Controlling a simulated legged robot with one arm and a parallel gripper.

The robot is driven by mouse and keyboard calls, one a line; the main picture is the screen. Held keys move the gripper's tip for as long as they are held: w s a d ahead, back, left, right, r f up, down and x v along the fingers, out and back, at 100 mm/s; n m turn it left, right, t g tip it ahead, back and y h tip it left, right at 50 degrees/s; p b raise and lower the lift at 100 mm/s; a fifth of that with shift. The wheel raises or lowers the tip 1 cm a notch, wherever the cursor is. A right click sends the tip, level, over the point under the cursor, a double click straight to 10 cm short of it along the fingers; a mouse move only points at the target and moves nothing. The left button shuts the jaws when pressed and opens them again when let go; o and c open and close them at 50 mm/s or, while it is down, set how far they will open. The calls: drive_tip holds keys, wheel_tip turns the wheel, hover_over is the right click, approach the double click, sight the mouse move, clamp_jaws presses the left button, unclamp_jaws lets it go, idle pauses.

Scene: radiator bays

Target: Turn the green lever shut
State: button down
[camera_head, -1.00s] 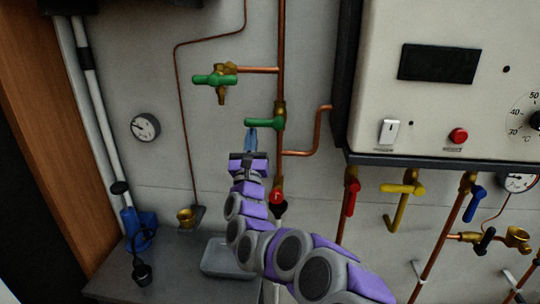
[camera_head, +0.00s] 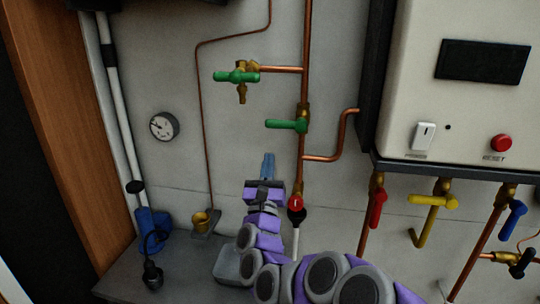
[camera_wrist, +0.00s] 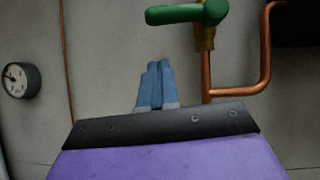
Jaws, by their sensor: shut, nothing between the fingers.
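Two green handles show in the head view. The lower green lever (camera_head: 286,125) points left from a brass valve on the vertical copper pipe. The upper green handle (camera_head: 236,77) sits across a brass tap on a side branch. My gripper (camera_head: 268,160) is shut and empty, its blue fingers pointing up, below and left of the lower lever and apart from it. In the wrist view the lower green lever (camera_wrist: 184,14) is at the top, above and right of my fingertips (camera_wrist: 157,66), cut by the upper edge.
A white boiler (camera_head: 455,80) stands at the right. Red (camera_head: 376,207), yellow (camera_head: 433,203) and blue (camera_head: 512,221) handles hang below it. A gauge (camera_head: 163,126) is on the left wall.

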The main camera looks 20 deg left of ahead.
drive_tip(key=p+v, duration=0.1)
drive_tip(key=v, duration=0.6)
